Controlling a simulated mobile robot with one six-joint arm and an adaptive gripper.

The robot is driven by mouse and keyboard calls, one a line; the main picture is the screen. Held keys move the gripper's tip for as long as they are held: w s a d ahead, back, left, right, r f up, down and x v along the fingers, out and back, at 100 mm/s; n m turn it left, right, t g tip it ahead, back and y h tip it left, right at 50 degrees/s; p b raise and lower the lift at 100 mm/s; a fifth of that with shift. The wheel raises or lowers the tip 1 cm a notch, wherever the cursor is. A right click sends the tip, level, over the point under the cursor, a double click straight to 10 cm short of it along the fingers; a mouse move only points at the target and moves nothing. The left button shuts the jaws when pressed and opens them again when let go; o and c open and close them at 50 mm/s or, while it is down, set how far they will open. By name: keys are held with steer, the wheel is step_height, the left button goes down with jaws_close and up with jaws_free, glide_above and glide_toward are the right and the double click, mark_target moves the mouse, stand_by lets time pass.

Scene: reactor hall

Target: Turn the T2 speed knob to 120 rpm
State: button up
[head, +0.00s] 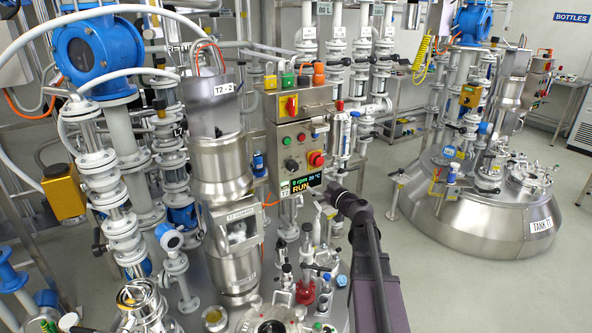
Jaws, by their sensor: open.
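The T2 control box (299,128) is a grey steel panel on a post, just right of the T2-2 column. A small black knob (291,166) sits low on its left side; its pointer is too small to read. The display (301,184) below shows 0 rpm, 20 °C and RUN. A T2 label (285,188) is beside the display. My gripper (326,207) is to the right of and below the display, apart from the knob. It appears empty; its fingers are small and hard to make out against the fittings behind.
A red mushroom button (316,158) is right of the knob. A red-and-yellow switch (291,106) is above. The steel T2-2 column (222,165) stands close to the left. Glass and metal fittings (306,275) crowd below. Tank T1 (480,220) is at right; floor between is clear.

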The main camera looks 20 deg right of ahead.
mark_target(295, 168)
steer(key=x, duration=1.3)
steer(key=shift+a, duration=0.1)
steer(key=c, duration=1.2)
